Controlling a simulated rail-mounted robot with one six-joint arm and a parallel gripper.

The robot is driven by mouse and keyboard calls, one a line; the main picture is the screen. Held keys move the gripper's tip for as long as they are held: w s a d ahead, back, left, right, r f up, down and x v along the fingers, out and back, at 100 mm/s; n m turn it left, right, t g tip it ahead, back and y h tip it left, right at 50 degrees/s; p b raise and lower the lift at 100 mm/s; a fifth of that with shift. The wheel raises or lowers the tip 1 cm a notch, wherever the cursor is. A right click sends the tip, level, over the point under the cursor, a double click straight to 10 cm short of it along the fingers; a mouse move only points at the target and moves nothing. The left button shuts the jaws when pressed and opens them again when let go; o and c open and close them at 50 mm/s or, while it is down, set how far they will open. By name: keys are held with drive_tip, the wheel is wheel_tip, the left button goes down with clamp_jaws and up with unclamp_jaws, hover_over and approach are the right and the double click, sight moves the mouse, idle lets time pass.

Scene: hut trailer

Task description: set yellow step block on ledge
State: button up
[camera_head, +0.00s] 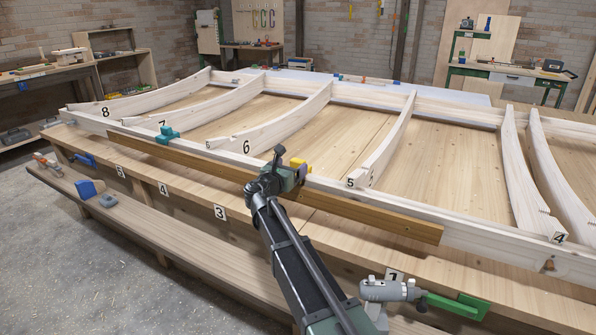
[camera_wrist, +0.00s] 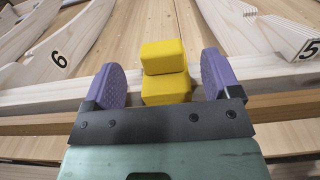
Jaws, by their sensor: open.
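The yellow step block (camera_wrist: 165,72) has a smaller step on a wider base. In the head view the block (camera_head: 299,164) shows just behind my wrist, by the front pale beam between ribs 6 and 5. My gripper (camera_wrist: 163,68) is open, with one purple pad on each side of the block and a gap visible at each side. In the head view my wrist hides the fingers and part of the block. A long brown board (camera_head: 370,216) runs in front of the pale beam. I cannot tell which surface is the ledge.
Curved pale ribs, such as rib 6 (camera_head: 285,125), rise behind the front beam (camera_head: 460,222). A teal clamp (camera_head: 168,133) sits on the beam at left. A grey-and-green tool (camera_head: 395,290) is at front right.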

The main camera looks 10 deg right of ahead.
sight(296, 162)
drive_tip(key=x, duration=0.5)
drive_tip(key=shift+w, duration=0.1)
drive_tip(key=c, duration=1.1)
wheel_tip(296, 162, up, 20)
drive_tip(key=p, duration=2)
